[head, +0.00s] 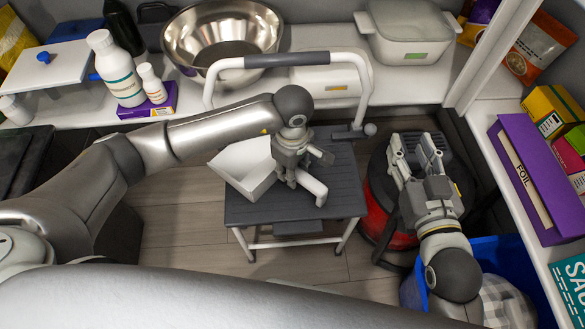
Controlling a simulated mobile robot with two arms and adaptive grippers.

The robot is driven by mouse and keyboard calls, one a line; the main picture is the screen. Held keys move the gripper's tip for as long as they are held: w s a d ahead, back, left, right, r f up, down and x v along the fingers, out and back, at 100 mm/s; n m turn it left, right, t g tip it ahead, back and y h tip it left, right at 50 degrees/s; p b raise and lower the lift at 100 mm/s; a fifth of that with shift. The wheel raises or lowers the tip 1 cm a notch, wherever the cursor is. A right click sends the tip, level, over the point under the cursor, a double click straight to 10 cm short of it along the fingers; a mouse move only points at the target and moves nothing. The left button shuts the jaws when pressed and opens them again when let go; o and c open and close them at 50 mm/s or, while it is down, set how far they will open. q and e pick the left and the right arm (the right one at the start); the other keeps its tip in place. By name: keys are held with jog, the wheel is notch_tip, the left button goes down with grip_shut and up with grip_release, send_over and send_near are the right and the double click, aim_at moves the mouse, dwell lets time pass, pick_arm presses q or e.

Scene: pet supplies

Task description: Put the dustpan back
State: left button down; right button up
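The white dustpan (243,170) is at the dark grey top step of the stool (262,208), at its left side. A white handle-like part (313,187) shows to the right of the pan, under my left gripper (304,168). My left gripper points down over the stool, right at this part. Its fingers look spread, but they overlap the white part, so I cannot tell whether they hold it. My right gripper (414,158) is open and empty, to the right of the stool, above a red and black round thing (378,210).
The stool's white rail with a grey grip (301,58) rises behind my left gripper. A shelf behind holds a steel bowl (222,40), white bottles (118,70) and a white litter box (408,30). A blue bin (505,255) stands at lower right. Bare floor (190,215) shows left of the stool.

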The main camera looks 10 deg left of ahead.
pick_arm(q)
jog(key=c, duration=1.2)
grip_release()
